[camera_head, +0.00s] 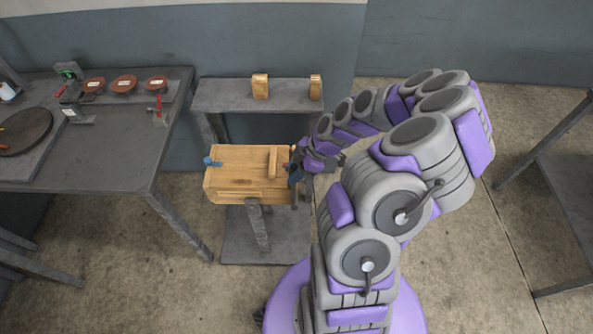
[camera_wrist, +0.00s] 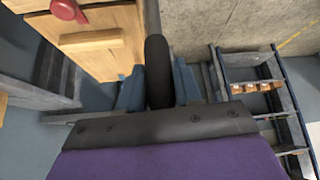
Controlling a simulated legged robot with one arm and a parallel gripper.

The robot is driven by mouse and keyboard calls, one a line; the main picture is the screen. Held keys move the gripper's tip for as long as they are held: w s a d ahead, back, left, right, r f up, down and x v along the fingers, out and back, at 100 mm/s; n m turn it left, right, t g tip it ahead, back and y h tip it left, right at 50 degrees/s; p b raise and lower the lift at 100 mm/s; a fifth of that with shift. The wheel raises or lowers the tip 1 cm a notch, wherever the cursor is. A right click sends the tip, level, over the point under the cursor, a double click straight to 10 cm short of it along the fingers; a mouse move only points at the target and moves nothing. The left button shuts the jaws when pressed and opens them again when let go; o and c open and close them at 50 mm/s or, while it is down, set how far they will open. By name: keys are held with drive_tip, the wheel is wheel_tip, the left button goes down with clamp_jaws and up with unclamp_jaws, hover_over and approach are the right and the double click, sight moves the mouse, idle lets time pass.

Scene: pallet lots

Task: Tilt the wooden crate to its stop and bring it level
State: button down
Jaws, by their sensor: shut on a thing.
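The wooden crate (camera_head: 235,175) stands on a grey post stand in the head view and looks roughly level, though a small tilt is hard to judge. It has a raised wooden bar on top and a blue fitting (camera_head: 212,162) at its left end. My gripper (camera_head: 295,174) is at the crate's right end. In the wrist view, its blue fingers (camera_wrist: 158,88) are closed on a dark rounded handle (camera_wrist: 157,60) beside the crate (camera_wrist: 105,55). A red round part (camera_wrist: 68,10) shows on the crate there. How the handle joins the crate is hidden.
A grey shelf (camera_head: 290,97) behind the crate bears two small wooden blocks. A workbench (camera_head: 120,150) with brown discs and tools stands left. Another table (camera_head: 560,165) is at the right edge. Open floor lies between my arm and that table.

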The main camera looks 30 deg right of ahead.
drive_tip(key=shift+s+d+f, duration=0.1)
drive_tip(key=shift+d+f, duration=0.05)
drive_tip(key=shift+f, duration=0.05)
drive_tip(key=c, duration=1.1)
unclamp_jaws()
drive_tip(key=shift+o, duration=1.3)
drive_tip(key=shift+d, duration=0.35)
drive_tip(key=shift+a, duration=0.2)
drive_tip(key=shift+r, duration=0.3)
drive_tip(key=p+v, duration=0.3)
drive_tip(key=v, duration=1.4)
drive_tip(key=shift+d+f, duration=0.15)
drive_tip(key=shift+d, duration=0.1)
